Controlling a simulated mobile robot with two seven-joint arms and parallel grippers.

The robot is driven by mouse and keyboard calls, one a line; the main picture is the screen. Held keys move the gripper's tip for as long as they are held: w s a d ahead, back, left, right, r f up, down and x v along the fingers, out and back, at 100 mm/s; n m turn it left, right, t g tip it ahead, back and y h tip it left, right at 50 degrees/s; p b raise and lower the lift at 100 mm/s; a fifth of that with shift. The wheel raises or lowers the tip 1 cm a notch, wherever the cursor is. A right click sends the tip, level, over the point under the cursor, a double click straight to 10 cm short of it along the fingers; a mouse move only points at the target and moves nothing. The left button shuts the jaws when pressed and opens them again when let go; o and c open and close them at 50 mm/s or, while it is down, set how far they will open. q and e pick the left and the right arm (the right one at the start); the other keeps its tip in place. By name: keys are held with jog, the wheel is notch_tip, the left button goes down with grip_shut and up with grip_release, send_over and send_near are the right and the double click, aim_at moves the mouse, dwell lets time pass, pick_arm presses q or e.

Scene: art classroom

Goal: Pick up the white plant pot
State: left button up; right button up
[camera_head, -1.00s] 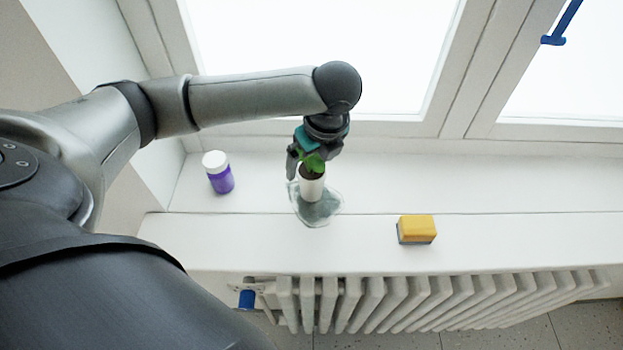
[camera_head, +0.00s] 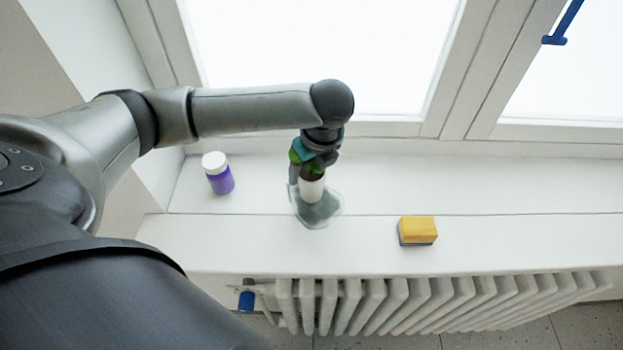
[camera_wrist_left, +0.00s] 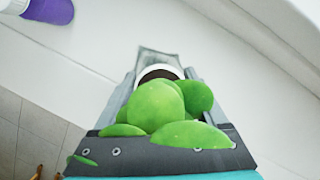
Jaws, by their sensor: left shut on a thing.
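My left gripper (camera_head: 308,172) reaches down from above and is shut on the pot. In the left wrist view, green leaves (camera_wrist_left: 170,108) cover much of the gripper, and the pot's white rim (camera_wrist_left: 160,72) shows between the fingers. The leaves hide the exact contact. My right gripper is not in view.
A purple bottle with a white cap (camera_head: 218,172) stands on the sill to the left. A yellow and grey sponge (camera_head: 417,231) lies to the right near the front edge. A radiator (camera_head: 400,300) is below the sill. The sill's right side is clear.

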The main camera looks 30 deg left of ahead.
pick_arm(q)
grip_shut()
